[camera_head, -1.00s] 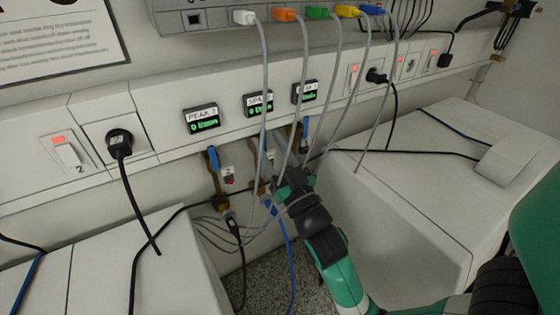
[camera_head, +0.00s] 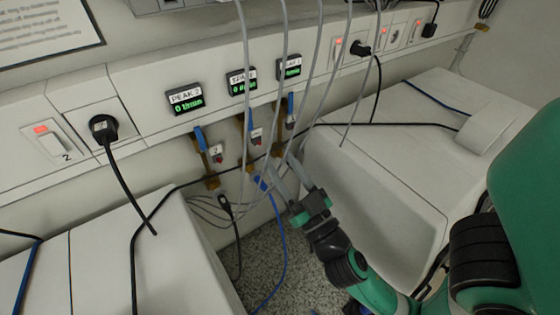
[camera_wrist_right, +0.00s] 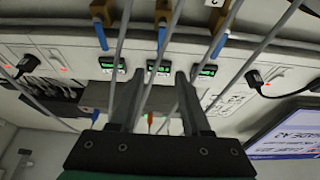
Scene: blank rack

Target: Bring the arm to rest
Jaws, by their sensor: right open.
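My right gripper (camera_head: 283,168) is open, low in front of the wall and between the two white benches. Its fingers point up and left toward the valves, and grey cables hang close to them. In the right wrist view its two dark fingers (camera_wrist_right: 158,80) stand apart with no object gripped. A grey cable crosses the gap in that picture; I cannot tell whether it lies between the fingers or beyond them. My left gripper is not in view.
Blue-handled valves (camera_head: 200,139) sit below three green-lit displays, one of them the left display (camera_head: 186,98). Grey cables (camera_head: 285,60) hang in front. White benches stand left (camera_head: 110,265) and right (camera_head: 390,175). Speckled floor (camera_head: 300,285) shows between them.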

